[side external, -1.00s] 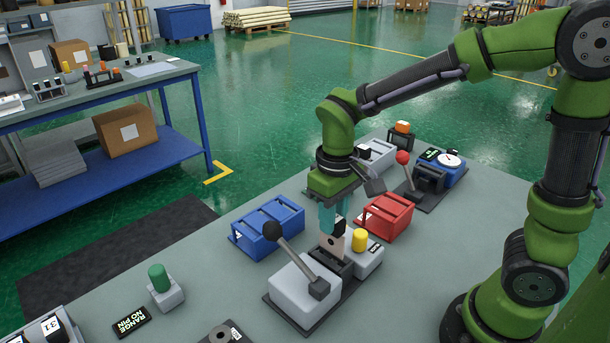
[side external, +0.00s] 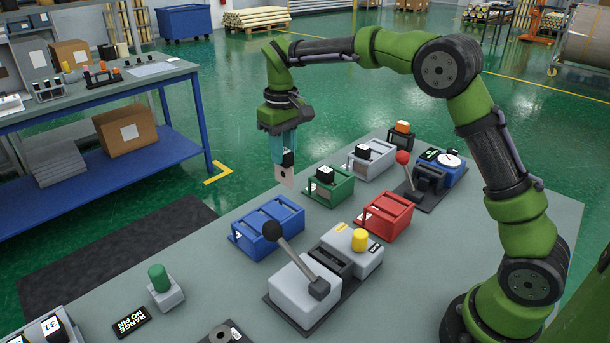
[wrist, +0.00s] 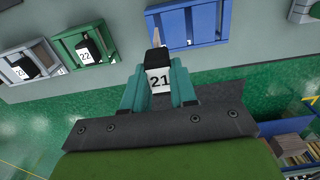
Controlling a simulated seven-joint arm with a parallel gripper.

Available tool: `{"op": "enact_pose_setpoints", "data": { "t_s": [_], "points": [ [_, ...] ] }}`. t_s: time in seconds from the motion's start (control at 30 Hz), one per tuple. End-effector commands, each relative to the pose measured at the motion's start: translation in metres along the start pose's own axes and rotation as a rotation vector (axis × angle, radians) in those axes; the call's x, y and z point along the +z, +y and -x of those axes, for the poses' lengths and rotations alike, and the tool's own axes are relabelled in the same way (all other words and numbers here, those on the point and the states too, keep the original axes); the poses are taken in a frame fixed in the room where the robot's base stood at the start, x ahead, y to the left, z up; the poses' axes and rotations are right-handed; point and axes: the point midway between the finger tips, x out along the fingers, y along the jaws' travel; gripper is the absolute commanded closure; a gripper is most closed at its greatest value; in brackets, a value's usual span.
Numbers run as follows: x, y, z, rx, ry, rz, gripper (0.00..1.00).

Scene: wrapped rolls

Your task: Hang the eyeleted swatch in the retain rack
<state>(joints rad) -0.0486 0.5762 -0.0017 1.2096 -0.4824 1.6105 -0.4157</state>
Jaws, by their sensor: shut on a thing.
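My gripper (side external: 284,150) is shut on the black block at the top of a pale swatch (side external: 285,178). The swatch hangs below the fingers with a small dark round mark or hole in it. In the wrist view the held block (wrist: 159,79) reads 21, and the swatch (wrist: 156,38) shows almost edge-on. The gripper is in the air above and beyond the blue rack (side external: 267,232), left of the green rack (side external: 330,187). A grey rack (side external: 370,160) and a red rack (side external: 386,217) stand farther right. Which one is the retain rack I cannot tell.
A lever press (side external: 304,284) with a black-knobbed handle stands at the front, beside a yellow button (side external: 360,239). Black blocks sit in the green and grey racks. A red-knobbed lever device (side external: 426,178) stands at the right. The blue rack's top looks free of blocks.

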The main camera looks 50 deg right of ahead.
Motion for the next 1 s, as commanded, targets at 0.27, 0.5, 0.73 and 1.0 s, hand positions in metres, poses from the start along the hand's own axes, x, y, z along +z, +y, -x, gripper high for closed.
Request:
{"op": "enact_pose_setpoints", "data": {
  "t_s": [0.27,0.5,0.73,1.0],
  "points": [
    [0.002,-0.001,0.002,-0.003,-0.007,0.017,1.00],
    [0.002,-0.001,-0.004,-0.004,-0.009,0.017,1.00],
    [0.003,-0.001,-0.023,-0.005,-0.009,0.017,1.00],
    [0.003,-0.001,-0.043,-0.005,-0.008,0.017,1.00]
  ]
}}
